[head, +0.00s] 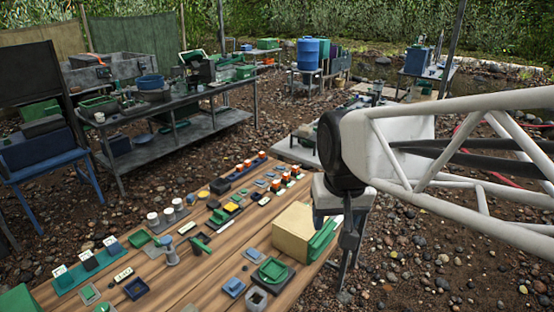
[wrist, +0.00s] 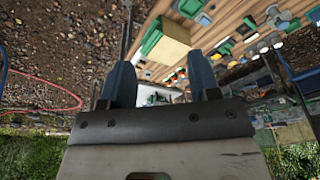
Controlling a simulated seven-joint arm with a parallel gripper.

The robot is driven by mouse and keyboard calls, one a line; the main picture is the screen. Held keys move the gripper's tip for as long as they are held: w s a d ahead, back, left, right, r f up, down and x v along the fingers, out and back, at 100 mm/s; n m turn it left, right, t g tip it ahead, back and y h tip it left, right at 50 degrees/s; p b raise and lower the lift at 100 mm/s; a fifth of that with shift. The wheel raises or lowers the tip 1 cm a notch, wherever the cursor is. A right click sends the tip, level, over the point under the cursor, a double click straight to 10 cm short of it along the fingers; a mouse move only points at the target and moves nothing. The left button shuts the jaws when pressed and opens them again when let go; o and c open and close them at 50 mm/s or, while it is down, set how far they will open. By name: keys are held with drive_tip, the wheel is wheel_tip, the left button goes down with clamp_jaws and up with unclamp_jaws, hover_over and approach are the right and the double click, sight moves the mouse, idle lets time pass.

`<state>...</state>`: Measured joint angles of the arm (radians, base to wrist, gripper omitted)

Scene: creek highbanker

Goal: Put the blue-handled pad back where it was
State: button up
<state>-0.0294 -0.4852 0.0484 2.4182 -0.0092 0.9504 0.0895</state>
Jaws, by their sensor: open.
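My gripper (head: 343,262) hangs beyond the right edge of the wooden table, beside a tan block. In the wrist view its two blue-grey fingers (wrist: 160,72) stand apart with nothing between them. Several small blue pieces lie on the table; I cannot tell for sure which is the blue-handled pad. A grey-blue piece with an upright knob (head: 169,250) stands left of the table's middle. A small blue block (head: 233,286) lies near the front.
The tan block (head: 296,235) with a green piece (head: 322,238) against it stands near the table's right edge. A green dish on a dark base (head: 271,270) lies left of it. Bare wood (head: 195,290) shows at the front.

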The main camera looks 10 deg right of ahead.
drive_tip(key=s+d+f, duration=0.1)
drive_tip(key=s+f, duration=0.2)
drive_tip(key=s, duration=0.4)
drive_tip(key=shift+s+d+f, duration=0.15)
drive_tip(key=shift+s+d, duration=0.05)
drive_tip(key=shift+s, duration=0.15)
